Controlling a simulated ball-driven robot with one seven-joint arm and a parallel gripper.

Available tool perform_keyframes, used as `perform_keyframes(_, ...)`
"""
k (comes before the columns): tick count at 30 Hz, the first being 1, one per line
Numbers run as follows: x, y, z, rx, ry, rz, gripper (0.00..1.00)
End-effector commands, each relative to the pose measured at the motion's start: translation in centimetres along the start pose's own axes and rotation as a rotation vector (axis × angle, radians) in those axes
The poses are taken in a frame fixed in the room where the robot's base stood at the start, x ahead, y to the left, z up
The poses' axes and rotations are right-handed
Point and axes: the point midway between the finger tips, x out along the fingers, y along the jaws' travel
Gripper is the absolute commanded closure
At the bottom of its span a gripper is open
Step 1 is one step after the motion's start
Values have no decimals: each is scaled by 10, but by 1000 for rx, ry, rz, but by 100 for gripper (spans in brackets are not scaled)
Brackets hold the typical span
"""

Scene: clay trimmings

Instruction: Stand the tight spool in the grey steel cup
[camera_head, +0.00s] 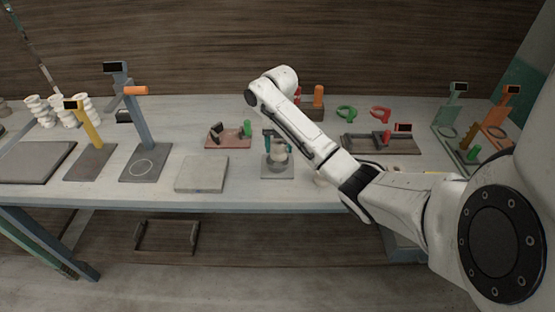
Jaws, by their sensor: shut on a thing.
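My arm reaches in from the right, and its bent far joint is above the middle of the table. A small rounded pale grey thing (280,156) stands by a teal fixture on a grey base plate (279,174), just left of my forearm. It may be the grey steel cup, but it is too small to be sure. I cannot pick out the tight spool. Several white spool-like pieces (38,111) stand at the table's far left.
The long pale table (160,187) carries a yellow stand (90,130), a blue stand (140,115), a flat grey block (202,173) and a reddish tray (228,137). Green (347,113) and red (381,114) rings lie behind my arm. Green and orange stands (495,125) are at right.

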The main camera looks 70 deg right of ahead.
Motion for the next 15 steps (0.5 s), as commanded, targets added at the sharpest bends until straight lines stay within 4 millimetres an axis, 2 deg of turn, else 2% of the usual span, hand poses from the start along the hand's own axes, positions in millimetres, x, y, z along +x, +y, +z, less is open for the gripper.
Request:
perform_keyframes(8,13,5,12,-1,-1,-2,87)
perform_keyframes(15,40,4,12,0,-1,-1,87)
